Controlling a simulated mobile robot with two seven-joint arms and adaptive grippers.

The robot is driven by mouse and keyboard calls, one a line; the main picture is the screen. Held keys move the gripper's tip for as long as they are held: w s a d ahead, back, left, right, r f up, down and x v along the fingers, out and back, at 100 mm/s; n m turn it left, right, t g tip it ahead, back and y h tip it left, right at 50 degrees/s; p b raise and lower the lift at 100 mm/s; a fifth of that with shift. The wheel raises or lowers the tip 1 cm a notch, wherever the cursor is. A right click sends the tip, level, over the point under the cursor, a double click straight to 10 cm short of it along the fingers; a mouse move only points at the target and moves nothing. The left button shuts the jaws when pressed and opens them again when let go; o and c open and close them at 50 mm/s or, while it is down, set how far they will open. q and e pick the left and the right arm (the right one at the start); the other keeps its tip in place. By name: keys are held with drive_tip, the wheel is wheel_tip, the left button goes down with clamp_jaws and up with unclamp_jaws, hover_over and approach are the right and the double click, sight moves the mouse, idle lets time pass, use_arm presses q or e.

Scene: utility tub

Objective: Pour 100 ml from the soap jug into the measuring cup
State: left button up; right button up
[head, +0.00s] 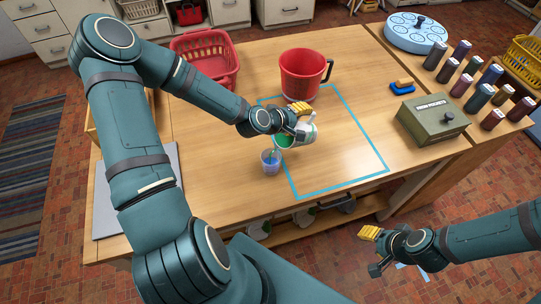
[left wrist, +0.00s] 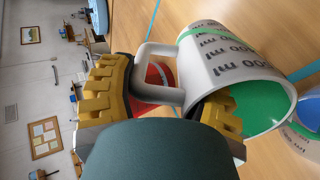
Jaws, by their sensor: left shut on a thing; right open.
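The soap jug (head: 307,131) is white with a green band and green liquid at its mouth. My left gripper (head: 292,118) is shut on its handle, which shows between the yellow fingers in the left wrist view (left wrist: 155,75). The jug is tilted, mouth down to the left, above the table. The small bluish translucent measuring cup (head: 270,162) stands upright just below the mouth. A green streak shows between the lip and the cup. The cup's level cannot be read. Part of the cup shows in the left wrist view (left wrist: 305,135). My right gripper (head: 373,251) is open and empty, off the table's front edge.
A blue tape outline (head: 366,133) marks the table. A red pitcher (head: 301,77) stands behind the jug, a red basket (head: 204,60) at back left. The table's front right is clear.

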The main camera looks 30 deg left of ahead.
use_arm(q)
drive_tip(key=shift+d+r, duration=0.1)
drive_tip(key=shift+d, duration=0.1)
drive_tip(key=shift+a, duration=0.25)
drive_tip(key=shift+s+d+r+t, duration=0.15)
drive_tip(key=shift+d+t, duration=0.05)
drive_tip(key=shift+t, duration=0.1)
drive_tip(key=shift+a, duration=0.2)
drive_tip(key=shift+s+d+r+b, duration=0.1)
drive_tip(key=shift+d+b, duration=0.05)
drive_tip(key=shift+b, duration=0.15)
drive_tip(key=shift+a, duration=0.2)
drive_tip(key=shift+d, duration=0.15)
drive_tip(key=shift+d+r, duration=0.1)
